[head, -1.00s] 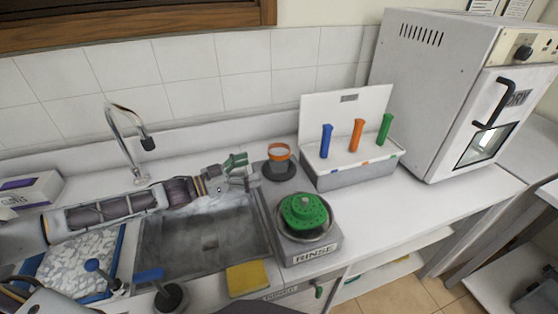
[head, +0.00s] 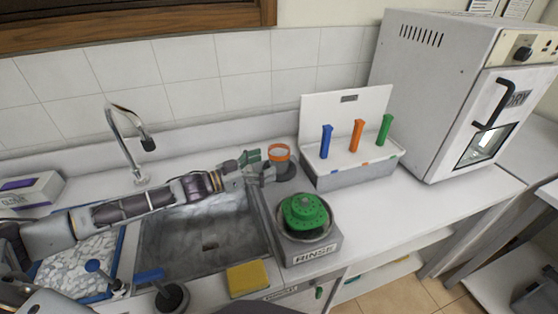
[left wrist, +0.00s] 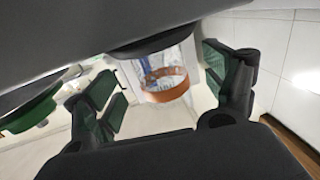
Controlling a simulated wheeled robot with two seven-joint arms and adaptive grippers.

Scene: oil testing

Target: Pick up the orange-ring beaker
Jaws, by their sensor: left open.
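The orange-ring beaker (head: 279,153) stands on a dark round base at the back of the counter, behind the rinse station. My left gripper (head: 262,164) is open, with its fingertips close beside the beaker's left side. In the left wrist view the beaker's orange ring (left wrist: 166,84) shows between the two spread green-padded fingers (left wrist: 160,95), with a gap on either side. The beaker's glass is clear and partly hidden by the dark part at the top of that view. My right gripper is not in view.
A rinse station with a green perforated disc (head: 304,212) stands in front of the beaker. A white box with blue, orange and green handles (head: 346,178) is to its right. The sink (head: 205,245), faucet (head: 127,138), yellow sponge (head: 248,279) and dryer oven (head: 440,90) are nearby.

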